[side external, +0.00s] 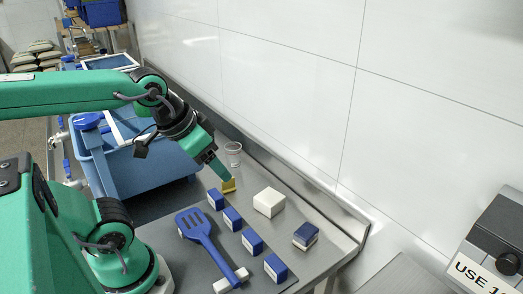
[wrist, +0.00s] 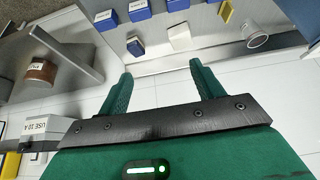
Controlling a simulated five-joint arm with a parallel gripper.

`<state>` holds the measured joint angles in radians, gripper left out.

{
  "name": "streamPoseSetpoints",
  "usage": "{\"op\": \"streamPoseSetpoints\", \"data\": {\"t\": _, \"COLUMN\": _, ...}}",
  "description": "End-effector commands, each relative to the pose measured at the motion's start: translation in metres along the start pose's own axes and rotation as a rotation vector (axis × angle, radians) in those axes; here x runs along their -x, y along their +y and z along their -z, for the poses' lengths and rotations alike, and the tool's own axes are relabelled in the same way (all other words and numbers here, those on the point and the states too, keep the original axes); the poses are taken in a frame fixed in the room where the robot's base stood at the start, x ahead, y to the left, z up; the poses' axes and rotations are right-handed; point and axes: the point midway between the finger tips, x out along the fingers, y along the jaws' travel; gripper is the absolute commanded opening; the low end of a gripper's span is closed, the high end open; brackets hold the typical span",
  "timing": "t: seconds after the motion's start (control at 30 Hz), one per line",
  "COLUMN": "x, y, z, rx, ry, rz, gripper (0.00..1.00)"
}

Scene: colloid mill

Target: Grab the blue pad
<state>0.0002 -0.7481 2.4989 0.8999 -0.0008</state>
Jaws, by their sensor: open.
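The blue pad (side external: 306,232) looks like a small block with a dark blue top and a pale lower layer. It lies flat on the steel bench toward the front right in the side view. In the wrist view the pad (wrist: 135,46) shows beyond the left fingertip. My gripper (side external: 224,175) is above the bench to the pad's left and farther back in the side view, clear of it. In the wrist view my gripper (wrist: 161,69) has its two green fingers spread, with nothing between them.
A white block (side external: 269,202) stands near the pad. Several blue boxes (side external: 252,242) line up beside a blue spatula (side external: 204,237). A yellow piece (side external: 229,186) and a clear cup (side external: 233,154) are near my gripper. A blue tub (side external: 150,176) stands left; a white wall borders the bench.

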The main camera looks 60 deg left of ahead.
Motion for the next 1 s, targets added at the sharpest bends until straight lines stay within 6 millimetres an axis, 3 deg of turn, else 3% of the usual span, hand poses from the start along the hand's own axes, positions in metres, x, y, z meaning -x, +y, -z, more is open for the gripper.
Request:
{"op": "streamPoseSetpoints", "data": {"t": 0.23, "x": -0.006, "y": 0.003, "z": 0.010, "rx": 0.010, "ry": -0.028, "rz": -0.006, "gripper": 0.66}}
{"op": "streamPoseSetpoints", "data": {"t": 0.47, "x": -0.022, "y": 0.011, "z": 0.032, "rx": 0.036, "ry": -0.092, "rz": -0.015, "gripper": 0.66}}
{"op": "streamPoseSetpoints", "data": {"t": 1.0, "x": -0.095, "y": 0.043, "z": 0.083, "rx": 0.106, "ry": -0.267, "rz": -0.014, "gripper": 0.66}}
